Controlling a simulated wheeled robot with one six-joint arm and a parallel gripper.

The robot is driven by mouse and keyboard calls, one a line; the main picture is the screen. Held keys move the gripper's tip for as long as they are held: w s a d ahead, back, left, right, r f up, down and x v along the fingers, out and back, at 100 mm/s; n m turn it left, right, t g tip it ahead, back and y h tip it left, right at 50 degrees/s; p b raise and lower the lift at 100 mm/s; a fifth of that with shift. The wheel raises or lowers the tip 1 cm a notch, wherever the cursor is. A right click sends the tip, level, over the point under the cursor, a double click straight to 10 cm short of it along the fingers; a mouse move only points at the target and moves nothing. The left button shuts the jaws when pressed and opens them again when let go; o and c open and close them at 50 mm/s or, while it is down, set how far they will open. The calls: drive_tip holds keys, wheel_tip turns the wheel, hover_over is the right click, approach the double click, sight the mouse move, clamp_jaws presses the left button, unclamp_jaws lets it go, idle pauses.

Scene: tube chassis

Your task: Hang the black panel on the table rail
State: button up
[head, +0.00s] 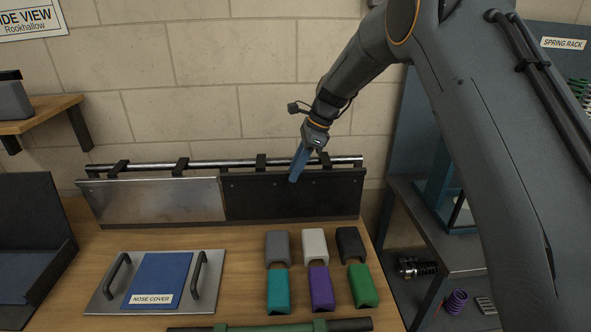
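The black panel (255,200) is upright at the back right of the table, just below the rail (222,163). Two dark hooks above it reach over the rail, and it appears to hang from them. A bare metal panel (165,201) is upright beside it on the left, also under dark hooks. My gripper (295,177) is in front of the rail, pointing down, with its blue tip overlapping the black panel's upper part in the picture. Whether it touches the panel is unclear. Only one blue finger shape shows, so its opening is hidden.
On the wooden table (225,242) lie a metal tray with handles and a blue nose cover pad (158,277), and several coloured blocks (321,287). A green and black bar (285,327) lies at the front. A dark stand (30,225) is left; a metal shelf (425,215) stands right.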

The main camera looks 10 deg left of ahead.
drive_tip(key=shift+o, duration=1.1)
drive_tip(key=b+v, duration=0.2)
drive_tip(key=v, duration=0.5)
drive_tip(key=shift+d+b, duration=0.15)
drive_tip(key=shift+b, duration=0.15)
drive_tip(key=shift+d+r, duration=0.2)
drive_tip(key=s+d+f+n+t+h, duration=0.1)
drive_tip(key=s+d+n, duration=0.15)
drive_tip(key=d, duration=0.35)
drive_tip(key=s+d+f+n, duration=0.1)
drive_tip(key=s+d+f, duration=0.15)
drive_tip(key=d, duration=0.35)
drive_tip(key=s+d+f+n+h, duration=0.1)
drive_tip(key=s+d+f+n, duration=0.1)
drive_tip(key=s+d, duration=0.4)
drive_tip(key=s+d+f+n+t+h, duration=0.1)
drive_tip(key=s+d+n, duration=0.4)
drive_tip(key=s, duration=0.6)
drive_tip(key=s+d+f+n+h, duration=0.1)
drive_tip(key=s+d+f+n, duration=0.2)
drive_tip(key=s+d, duration=0.4)
drive_tip(key=shift+s+f+n+t+b, duration=0.3)
drive_tip(key=shift+s+f+n+b, duration=0.1)
drive_tip(key=shift+s+n, duration=0.4)
drive_tip(key=shift+d, duration=0.15)
